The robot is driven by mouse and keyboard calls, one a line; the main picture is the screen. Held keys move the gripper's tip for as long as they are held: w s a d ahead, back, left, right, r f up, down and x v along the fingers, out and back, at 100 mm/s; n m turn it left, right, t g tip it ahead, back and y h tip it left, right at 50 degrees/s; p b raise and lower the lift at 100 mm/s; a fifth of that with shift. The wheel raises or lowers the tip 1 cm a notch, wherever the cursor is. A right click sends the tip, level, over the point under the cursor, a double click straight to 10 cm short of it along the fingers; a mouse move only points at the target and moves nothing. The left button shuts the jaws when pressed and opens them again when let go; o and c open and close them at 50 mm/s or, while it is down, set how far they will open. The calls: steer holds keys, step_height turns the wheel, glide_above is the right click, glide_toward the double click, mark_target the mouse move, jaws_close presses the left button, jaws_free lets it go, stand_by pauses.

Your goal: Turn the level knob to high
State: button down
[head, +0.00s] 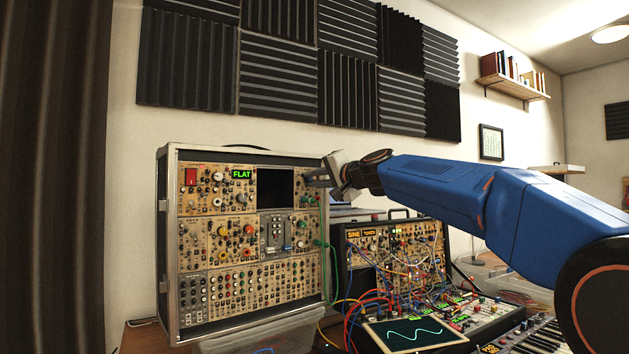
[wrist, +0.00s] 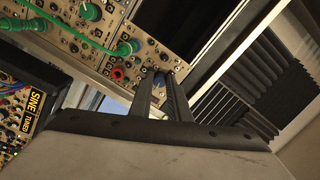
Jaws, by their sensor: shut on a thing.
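The tall synth case (head: 165,240) stands on the left of the head view, its tan panel full of knobs and jacks. My gripper (head: 312,181) reaches its upper right edge from the right, beside the dark screen (head: 275,188). In the wrist view my gripper (wrist: 160,78) has its two dark fingers shut on a small blue knob (wrist: 160,80) on the panel. The fingers hide much of this knob. I cannot read a level label or the knob's pointer.
A smaller synth case (head: 353,260) with many patch cables stands to the right, below my arm. A green cable (wrist: 85,38) runs across the panel near my gripper. A red jack (wrist: 118,73) sits beside the fingers. A tablet (head: 412,333) and keyboard (head: 525,340) are in front.

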steer(key=m, duration=1.1)
steer(key=shift+m, duration=0.3)
stand_by(0.4)
steer(key=c, duration=1.7)
jaws_free()
steer(key=shift+d, duration=0.1)
steer(key=shift+o, duration=0.2)
steer(key=v, duration=1.7)
steer(key=shift+d, duration=0.3)
